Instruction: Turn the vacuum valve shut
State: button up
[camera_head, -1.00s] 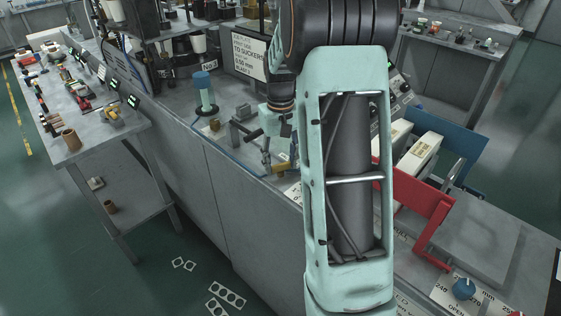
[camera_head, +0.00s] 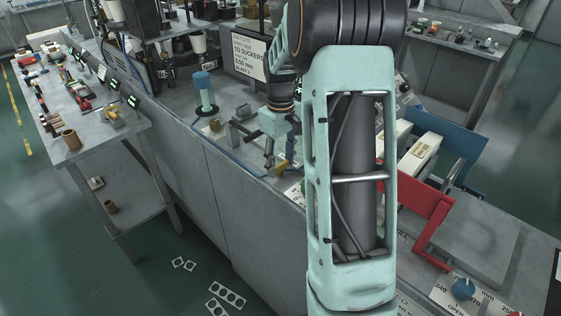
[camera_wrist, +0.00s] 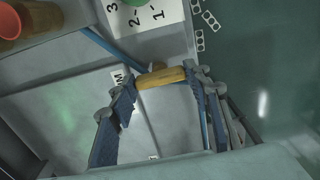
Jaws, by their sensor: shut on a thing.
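The vacuum valve shows as a yellow handle (camera_wrist: 161,78) between my fingertips in the wrist view. In the head view a small part of the yellow handle (camera_head: 282,170) shows on the grey bench beside my arm. My gripper (camera_head: 276,160) points down at it, and its blue-padded fingers also show in the wrist view (camera_wrist: 160,84). The gripper is shut on the handle, one finger at each end. The valve's body under the handle is mostly hidden, and my forearm covers the bench just to the right.
A blue-topped post (camera_head: 204,90) stands left of my gripper. A sign (camera_head: 249,56) stands behind. A red bracket (camera_head: 425,205) and a blue panel (camera_head: 455,145) are right of my arm.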

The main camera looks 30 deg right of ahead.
aim_at(280, 164)
jog(key=o, duration=1.2)
jog(key=shift+c, duration=0.2)
notch_tip(280, 164, up, 12)
